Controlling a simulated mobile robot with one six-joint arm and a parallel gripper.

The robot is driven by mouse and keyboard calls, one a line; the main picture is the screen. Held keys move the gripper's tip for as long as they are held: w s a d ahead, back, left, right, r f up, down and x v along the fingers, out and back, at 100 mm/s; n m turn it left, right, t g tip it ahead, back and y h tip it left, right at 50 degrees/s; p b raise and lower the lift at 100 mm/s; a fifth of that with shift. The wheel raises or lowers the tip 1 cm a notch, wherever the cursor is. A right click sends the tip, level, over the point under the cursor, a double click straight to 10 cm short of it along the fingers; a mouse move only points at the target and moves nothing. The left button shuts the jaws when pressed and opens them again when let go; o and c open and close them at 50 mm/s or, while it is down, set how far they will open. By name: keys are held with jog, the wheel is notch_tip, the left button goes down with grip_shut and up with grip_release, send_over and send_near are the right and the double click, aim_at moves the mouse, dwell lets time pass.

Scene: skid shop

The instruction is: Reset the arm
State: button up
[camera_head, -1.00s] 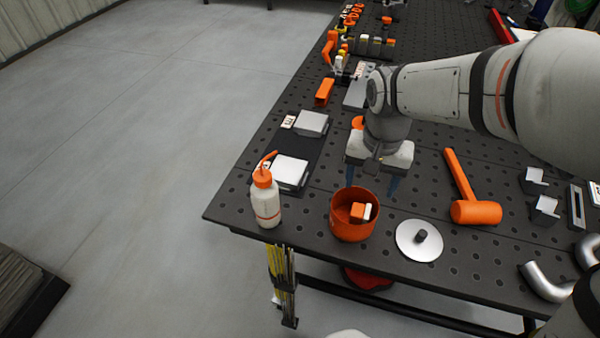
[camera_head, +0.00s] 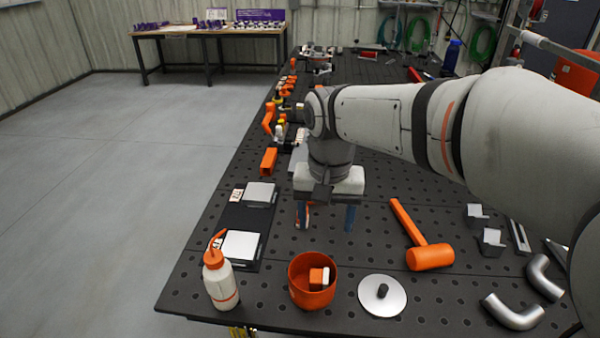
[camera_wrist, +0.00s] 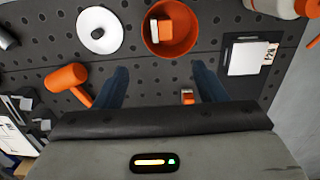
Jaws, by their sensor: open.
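My gripper (camera_head: 328,218) hangs above the perforated dark table, pointing down, with its two blue fingers apart and nothing between them. In the head view it is behind the orange cup (camera_head: 300,293), clear of it. The cup holds an orange and white block (camera_head: 319,278). In the wrist view the open fingers (camera_wrist: 160,85) show with the cup (camera_wrist: 184,42) beyond them. A small orange item (camera_wrist: 187,97) lies on the table between the fingers in that view; it is partly hidden by a finger in the head view.
A white bottle (camera_head: 221,283) with an orange cap stands left of the cup. A silver disc (camera_head: 383,296) and an orange mallet (camera_head: 427,250) lie to the right. Metal pipe elbows (camera_head: 515,312) are near the front right. Grey blocks (camera_head: 241,245) sit on a dark mat at left.

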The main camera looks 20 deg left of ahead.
jog(key=s+d+f+m+t, duration=0.1)
jog(key=s+d, duration=0.3)
jog(key=d, duration=0.9)
jog(key=s+d+f+m+t, duration=0.1)
jog(key=s+d+f+t, duration=0.1)
jog(key=d, duration=1.2)
jog(key=shift+s+f+m, duration=0.3)
jog(key=shift+s+f, duration=0.4)
jog(key=shift+s, duration=0.25)
